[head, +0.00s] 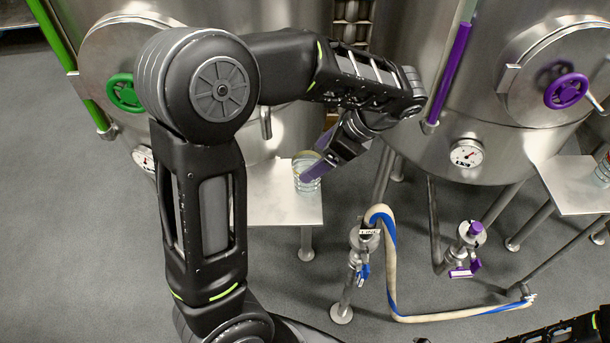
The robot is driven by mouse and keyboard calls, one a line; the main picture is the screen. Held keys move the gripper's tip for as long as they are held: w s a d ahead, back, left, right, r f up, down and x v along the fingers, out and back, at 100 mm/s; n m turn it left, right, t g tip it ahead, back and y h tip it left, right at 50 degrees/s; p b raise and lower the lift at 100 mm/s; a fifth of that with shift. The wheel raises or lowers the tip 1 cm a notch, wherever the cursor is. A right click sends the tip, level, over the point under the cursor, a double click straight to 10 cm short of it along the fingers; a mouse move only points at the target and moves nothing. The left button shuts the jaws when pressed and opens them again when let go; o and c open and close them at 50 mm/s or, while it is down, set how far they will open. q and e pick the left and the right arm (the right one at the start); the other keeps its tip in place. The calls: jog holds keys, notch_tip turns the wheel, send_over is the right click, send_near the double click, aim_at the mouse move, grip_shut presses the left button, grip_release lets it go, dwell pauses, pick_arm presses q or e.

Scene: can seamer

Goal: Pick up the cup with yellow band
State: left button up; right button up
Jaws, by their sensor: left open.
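A clear cup with a yellow band (303,185) near its top stands upright on a small steel table (272,205) in front of the left tank. My left gripper (319,158) is at the cup, with its two purple-tipped fingers apart. One finger crosses in front of the cup and the other is at its upper right. I cannot tell whether either finger touches it. The fingers hide part of the cup. Part of my right arm shows at the bottom right corner, but its gripper is not visible.
Steel tanks stand behind, one with a green handwheel (124,93) and one with a purple handwheel (566,91). Another small table (570,184) at the right holds a clear container (602,172). A hose (391,270) on a stand (347,285) and pipework occupy the floor right of the cup's table.

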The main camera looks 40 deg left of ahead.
aim_at(301, 170)
pick_arm(q)
jog(key=shift+x, duration=1.25)
jog(key=x, duration=0.5)
jog(key=shift+f+p, duration=0.1)
jog(key=shift+p, duration=0.3)
jog(key=shift+c, duration=0.4)
jog(key=c, duration=1.3)
